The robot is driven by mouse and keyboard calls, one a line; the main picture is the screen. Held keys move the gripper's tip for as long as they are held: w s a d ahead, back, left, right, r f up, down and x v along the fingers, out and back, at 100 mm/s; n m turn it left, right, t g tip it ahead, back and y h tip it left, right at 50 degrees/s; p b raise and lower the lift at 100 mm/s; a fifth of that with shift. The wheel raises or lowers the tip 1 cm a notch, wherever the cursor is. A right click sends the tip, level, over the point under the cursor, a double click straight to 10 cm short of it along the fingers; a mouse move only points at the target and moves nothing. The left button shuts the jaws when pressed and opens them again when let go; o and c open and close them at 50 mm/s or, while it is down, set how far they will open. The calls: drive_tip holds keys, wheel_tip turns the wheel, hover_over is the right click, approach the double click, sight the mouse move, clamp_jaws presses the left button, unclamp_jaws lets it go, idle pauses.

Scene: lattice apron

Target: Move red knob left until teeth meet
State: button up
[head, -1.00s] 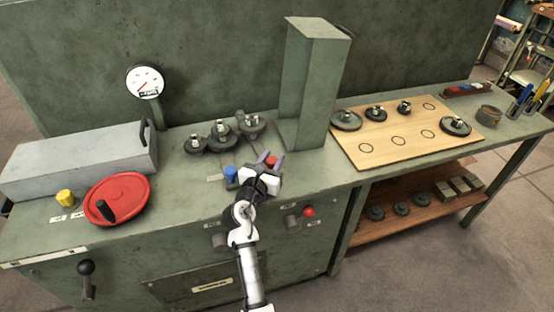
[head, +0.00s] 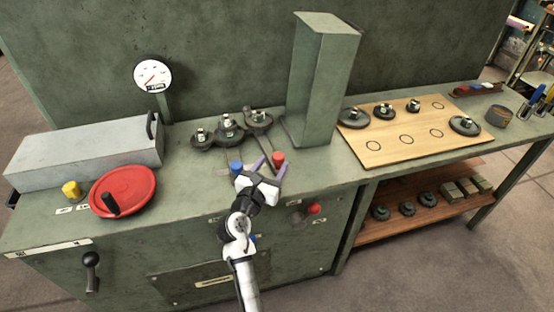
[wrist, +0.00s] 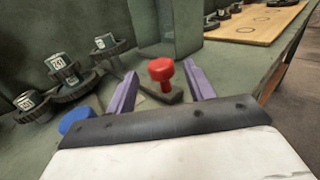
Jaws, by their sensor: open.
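The red knob (head: 278,158) stands on the bench top, right of the blue knob (head: 236,168). In the wrist view the red knob (wrist: 161,72) stands upright on a dark base between and beyond the two purple fingers. My gripper (head: 268,166) is open and empty, its fingers pointing toward the red knob; contact cannot be told. Toothed gears (head: 229,126) with numbered labels sit on the bench behind the knobs. In the wrist view the gears (wrist: 65,78) are at the left, and a gap shows between the rightmost gear (wrist: 108,48) and its neighbour.
A tall green column (head: 322,85) stands behind and right of the red knob. A wooden board (head: 385,150) with gears lies to the right. A red handwheel (head: 130,185) and grey box (head: 85,152) are at the left. A second red knob (head: 314,208) is on the front panel.

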drive_tip(key=b+v, duration=0.1)
drive_tip(key=v, duration=0.8)
drive_tip(key=shift+w, duration=0.1)
drive_tip(key=shift+c, duration=0.4)
